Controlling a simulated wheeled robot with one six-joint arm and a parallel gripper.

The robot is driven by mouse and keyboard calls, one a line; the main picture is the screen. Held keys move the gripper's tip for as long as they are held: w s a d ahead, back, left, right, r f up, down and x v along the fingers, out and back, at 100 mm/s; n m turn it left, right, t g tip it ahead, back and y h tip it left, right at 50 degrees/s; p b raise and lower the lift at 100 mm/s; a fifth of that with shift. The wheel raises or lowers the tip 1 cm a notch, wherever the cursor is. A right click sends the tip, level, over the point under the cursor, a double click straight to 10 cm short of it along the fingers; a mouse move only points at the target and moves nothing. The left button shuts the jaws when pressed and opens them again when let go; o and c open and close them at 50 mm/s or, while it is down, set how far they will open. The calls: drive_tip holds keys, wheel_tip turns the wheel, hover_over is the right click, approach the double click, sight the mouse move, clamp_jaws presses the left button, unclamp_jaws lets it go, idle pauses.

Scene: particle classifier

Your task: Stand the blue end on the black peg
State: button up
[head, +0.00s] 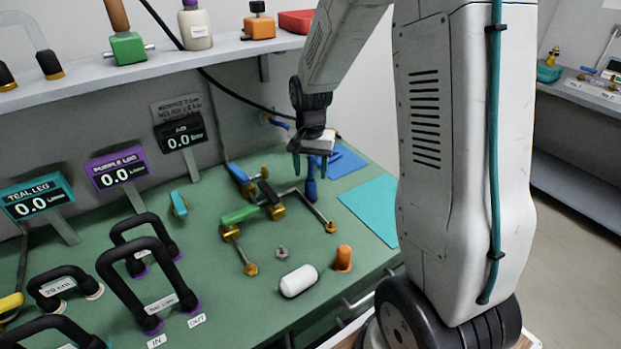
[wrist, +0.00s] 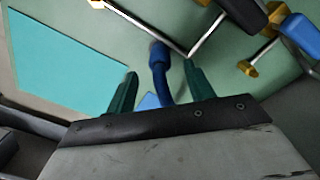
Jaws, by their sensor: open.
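A blue end piece (head: 311,188) stands roughly upright on the green bench below my gripper (head: 310,168). In the wrist view, the blue end (wrist: 158,60) has a thick head and a curved blue stem that runs back between the fingers. My gripper's two dark green fingers (wrist: 160,72) are apart, one on each side of the stem. I cannot tell whether either finger touches it. I cannot make out the black peg with certainty in either view.
A pipe assembly with green (head: 240,215), black (head: 268,192) and blue (head: 239,173) handles lies close to the left. A teal mat (head: 372,208) and a blue mat (head: 345,162) lie to the right.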

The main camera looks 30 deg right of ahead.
sight(311, 181)
drive_tip(key=shift+r, duration=1.75)
drive_tip(key=shift+s, duration=0.1)
drive_tip(key=s+a+r+n, duration=0.3)
drive_tip(key=s+r, duration=0.2)
drive_tip(key=s, duration=0.3)
drive_tip(key=s+a+r+n+t, duration=0.1)
drive_tip(key=s+a+r+n, duration=0.2)
drive_tip(key=s, duration=0.6)
drive_tip(key=s+a+r+n, duration=0.3)
drive_tip(key=s+a+r, duration=0.1)
drive_tip(key=s+r, duration=0.3)
drive_tip(key=shift+s+a, duration=0.35)
drive_tip(key=shift+s, duration=0.85)
